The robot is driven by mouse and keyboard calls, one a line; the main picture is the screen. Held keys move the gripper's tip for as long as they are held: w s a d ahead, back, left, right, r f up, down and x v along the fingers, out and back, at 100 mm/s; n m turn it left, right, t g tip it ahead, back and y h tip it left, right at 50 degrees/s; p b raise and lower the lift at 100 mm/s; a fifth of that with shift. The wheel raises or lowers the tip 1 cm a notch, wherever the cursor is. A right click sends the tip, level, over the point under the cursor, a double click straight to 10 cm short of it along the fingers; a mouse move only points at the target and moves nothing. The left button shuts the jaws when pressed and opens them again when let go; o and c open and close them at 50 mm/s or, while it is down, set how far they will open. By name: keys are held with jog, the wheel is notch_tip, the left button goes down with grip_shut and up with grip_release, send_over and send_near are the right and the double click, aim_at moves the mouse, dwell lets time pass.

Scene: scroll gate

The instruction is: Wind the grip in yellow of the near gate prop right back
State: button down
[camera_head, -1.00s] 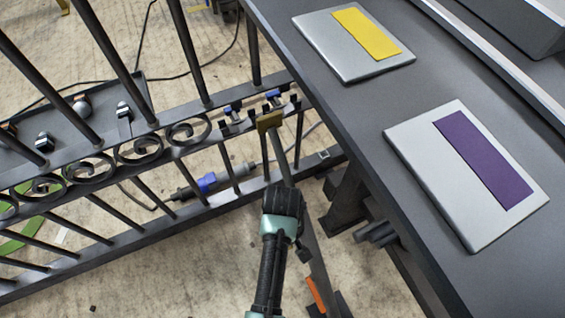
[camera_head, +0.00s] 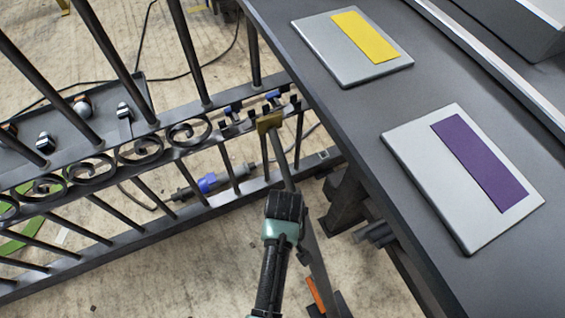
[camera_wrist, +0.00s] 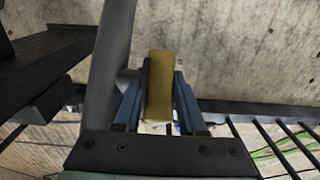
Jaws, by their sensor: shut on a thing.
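The yellow grip (camera_head: 269,122) is a small block on the grey prop rod (camera_head: 283,165), which slants down from the gate's right end. In the wrist view the grip (camera_wrist: 160,85) stands between the two fingers of my gripper (camera_wrist: 160,105), which is shut on it. The grey rod (camera_wrist: 108,60) passes just left of the fingers. In the head view my arm comes up from below along the rod, and the fingers are hard to make out there. The black scroll gate (camera_head: 140,145) runs across the left half.
A dark bench (camera_head: 330,105) fills the right side, with one panel bearing a yellow strip (camera_head: 363,36) and another bearing a purple strip (camera_head: 487,163). A tray (camera_head: 75,120) with small fittings lies behind the gate bars. Cables lie on the concrete floor.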

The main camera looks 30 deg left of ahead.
jog(key=shift+s+d+r+t+y+p, duration=0.15)
jog(key=shift+t+y+p, duration=0.4)
jog(key=shift+p, duration=0.45)
jog(key=shift+f+t+y+p, duration=0.3)
jog(key=shift+t+y, duration=0.45)
jog(key=shift+y, duration=0.3)
jog(key=shift+f+t+y+b, duration=0.25)
jog(key=shift+t+y+b, duration=0.65)
jog(key=shift+y+b, duration=0.15)
jog(key=shift+r+t+y+b, duration=0.1)
jog(key=shift+t+y+b, duration=0.4)
jog(key=shift+y+b, duration=0.25)
jog(key=shift+r, duration=0.15)
jog(key=c, duration=0.8)
grip_release()
jog(key=shift+o, duration=0.2)
